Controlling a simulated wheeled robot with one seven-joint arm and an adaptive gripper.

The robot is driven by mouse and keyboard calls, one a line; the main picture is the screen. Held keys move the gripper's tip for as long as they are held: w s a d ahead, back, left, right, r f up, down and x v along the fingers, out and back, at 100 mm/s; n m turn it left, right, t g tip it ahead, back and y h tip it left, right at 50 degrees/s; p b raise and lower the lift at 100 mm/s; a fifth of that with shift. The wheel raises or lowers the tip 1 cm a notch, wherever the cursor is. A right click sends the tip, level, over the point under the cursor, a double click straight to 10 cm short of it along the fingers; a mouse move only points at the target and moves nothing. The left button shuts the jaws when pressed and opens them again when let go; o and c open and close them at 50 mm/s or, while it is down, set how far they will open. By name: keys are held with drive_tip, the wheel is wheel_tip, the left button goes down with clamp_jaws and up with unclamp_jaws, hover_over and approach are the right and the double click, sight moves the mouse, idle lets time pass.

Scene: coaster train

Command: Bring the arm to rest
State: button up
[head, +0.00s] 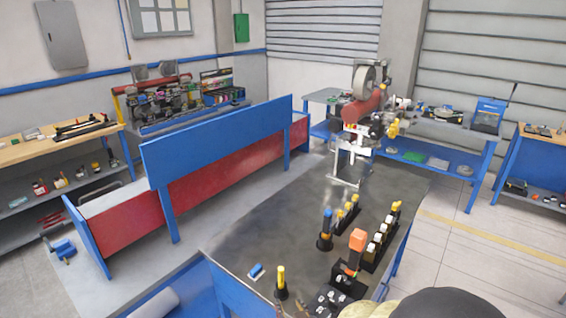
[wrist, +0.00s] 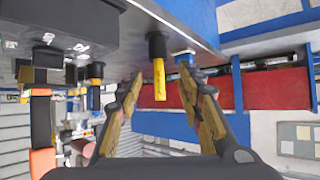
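My gripper (wrist: 160,72) shows in the wrist view with its two tan and dark fingers spread apart. Nothing is held between them. A yellow-handled tool in a black holder (wrist: 157,46) appears in the gap between the fingertips, apart from both, seemingly beyond them. In the head view this tool (head: 281,278) stands upright near the table's front edge. A small blue block (wrist: 183,54) appears close to the right fingertip in the wrist view; how far apart they are I cannot tell. The head view does not show my gripper's fingers; a dark rounded part of my arm seems to fill its lower right corner.
The dark table (head: 300,205) also bears an orange-handled tool (head: 357,240), a blue-topped black tool (head: 326,230), and racks of yellow-topped pieces (head: 381,240). The table's middle and far left are clear. A blue and red bench (head: 200,190) stands left.

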drive_tip(key=s+f+g, duration=0.4)
drive_tip(key=s+f, duration=0.1)
drive_tip(key=s, duration=0.1)
drive_tip(key=s+d+r+g+h, duration=0.1)
drive_tip(key=s+d+r+g, duration=0.2)
drive_tip(key=s, duration=0.4)
drive_tip(key=s+d+r+m+b, duration=0.1)
drive_tip(key=s+d+r, duration=0.3)
drive_tip(key=r, duration=0.3)
drive_tip(key=s+d+r+h+b, duration=0.1)
drive_tip(key=s+d+r, duration=0.3)
drive_tip(key=r, duration=0.4)
drive_tip(key=s+d+r+m+t+b, duration=0.1)
drive_tip(key=s+d+r+b, duration=0.1)
drive_tip(key=d+r, duration=0.3)
wheel_tip(320, 180, up, 3)
drive_tip(key=shift+s+d+f+m+h, duration=0.1)
drive_tip(key=shift+s+d+m+h, duration=0.25)
drive_tip(key=shift+s, duration=0.55)
